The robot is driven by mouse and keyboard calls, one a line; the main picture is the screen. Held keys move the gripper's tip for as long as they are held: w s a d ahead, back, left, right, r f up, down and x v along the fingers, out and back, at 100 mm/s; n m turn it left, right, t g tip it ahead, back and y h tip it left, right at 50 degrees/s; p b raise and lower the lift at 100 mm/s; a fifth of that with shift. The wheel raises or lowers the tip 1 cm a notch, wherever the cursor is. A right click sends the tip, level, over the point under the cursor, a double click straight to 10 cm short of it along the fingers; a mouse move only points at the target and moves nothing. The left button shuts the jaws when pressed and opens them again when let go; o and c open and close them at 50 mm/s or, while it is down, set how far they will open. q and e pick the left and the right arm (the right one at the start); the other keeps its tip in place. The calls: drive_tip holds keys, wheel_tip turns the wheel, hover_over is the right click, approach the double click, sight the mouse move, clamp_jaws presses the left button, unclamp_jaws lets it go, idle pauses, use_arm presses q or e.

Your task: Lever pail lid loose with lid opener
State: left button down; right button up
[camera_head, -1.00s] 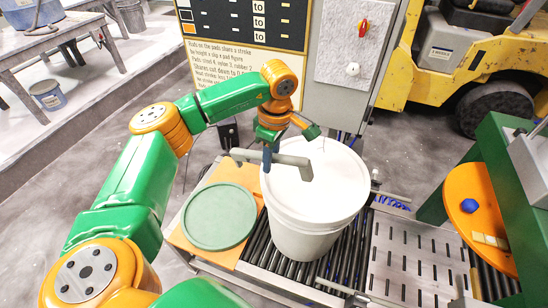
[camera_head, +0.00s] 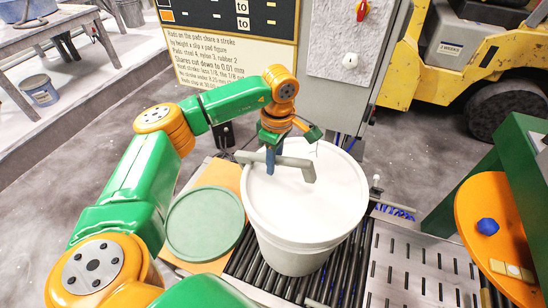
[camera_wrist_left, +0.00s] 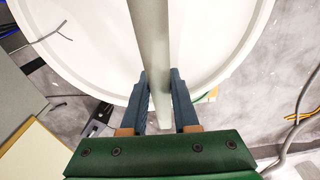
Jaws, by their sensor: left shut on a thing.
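The white pail (camera_head: 293,255) stands upright on the roller conveyor with its white lid (camera_head: 310,215) on top. My left gripper (camera_head: 271,158) is over the far left part of the lid, shut on the grey lid opener (camera_head: 298,162). The opener is a bar with a bent-down end, which lies over the lid in the head view. I cannot tell whether it touches the lid. In the left wrist view, the blue fingers (camera_wrist_left: 163,88) pinch the bar (camera_wrist_left: 152,35), with the lid (camera_wrist_left: 215,35) behind it. My right gripper is not in view.
A green round lid (camera_head: 205,222) lies on an orange board (camera_head: 222,172) left of the pail. Rollers (camera_head: 335,270) and a slotted metal plate (camera_head: 420,275) lie to the right. A green press frame (camera_head: 480,180) with an orange disc (camera_head: 505,235) stands at the right. A grey cabinet is behind.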

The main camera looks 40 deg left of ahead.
use_arm(q)
drive_tip(key=shift+s+r, duration=0.1)
drive_tip(key=shift+s, duration=0.05)
drive_tip(key=shift+f, duration=0.2)
drive_tip(key=shift+f, duration=0.15)
drive_tip(key=shift+d+r+h, duration=0.1)
drive_tip(key=shift+r+h, duration=0.15)
drive_tip(key=shift+h, duration=0.05)
idle(2.1)
wheel_tip(320, 180, up, 7)
drive_tip(key=p, duration=0.7)
drive_tip(key=shift+r, duration=0.2)
drive_tip(key=shift+f, duration=0.15)
